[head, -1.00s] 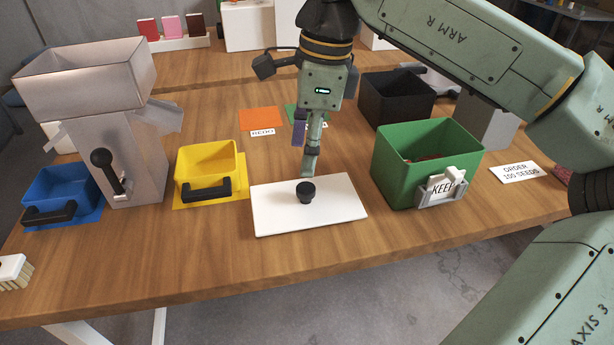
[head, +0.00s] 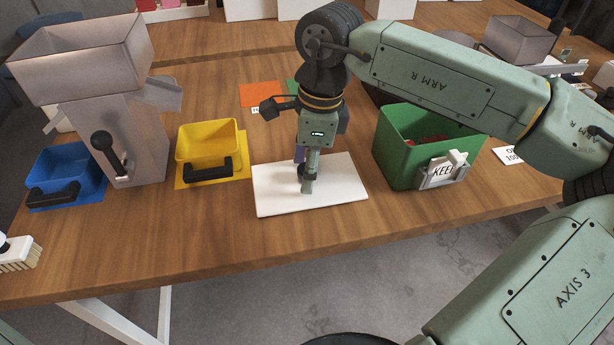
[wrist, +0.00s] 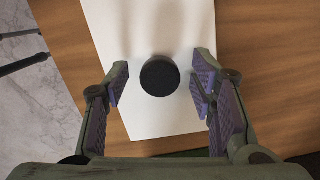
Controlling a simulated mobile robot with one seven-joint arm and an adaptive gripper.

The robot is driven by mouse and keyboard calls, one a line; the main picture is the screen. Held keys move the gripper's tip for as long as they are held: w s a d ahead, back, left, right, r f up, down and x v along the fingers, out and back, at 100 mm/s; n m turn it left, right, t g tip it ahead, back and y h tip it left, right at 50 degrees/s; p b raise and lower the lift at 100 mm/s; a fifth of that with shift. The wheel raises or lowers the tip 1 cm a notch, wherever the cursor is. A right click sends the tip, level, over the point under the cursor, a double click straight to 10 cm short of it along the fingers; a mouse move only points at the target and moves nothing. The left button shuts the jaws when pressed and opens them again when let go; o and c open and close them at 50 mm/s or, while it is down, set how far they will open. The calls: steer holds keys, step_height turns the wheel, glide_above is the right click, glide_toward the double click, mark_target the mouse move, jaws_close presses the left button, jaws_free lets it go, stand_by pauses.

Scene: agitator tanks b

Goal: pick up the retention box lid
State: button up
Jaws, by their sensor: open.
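In the wrist view the lid (wrist: 120,40) carries a round black knob (wrist: 160,76). The knob sits between my open fingers with a gap on each side.
A yellow bin (head: 208,150) stands left of the lid. A green box (head: 400,162) with a KEEP tag stands close on the right. A grey hopper (head: 130,130) and a blue bin (head: 65,175) are farther left. A brush (head: 18,254) lies near the left edge.

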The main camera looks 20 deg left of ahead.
steer(key=shift+f, duration=0.3)
steer(key=shift+c, duration=0.5)
jaws_close()
steer(key=shift+r, duration=0.1)
steer(key=shift+r+b, duration=0.3)
steer(key=shift+r, duration=0.15)
step_height(320, 180, up, 2)
steer(key=shift+a+b, duration=0.1)
steer(key=shift+b, duration=0.35)
steer(key=s+d+r+b, duration=0.2)
steer(key=s+d+b, duration=0.2)
steer(key=s+d, duration=0.6)
steer(key=shift+s+d, duration=0.25)
steer(key=shift+d, duration=0.85)
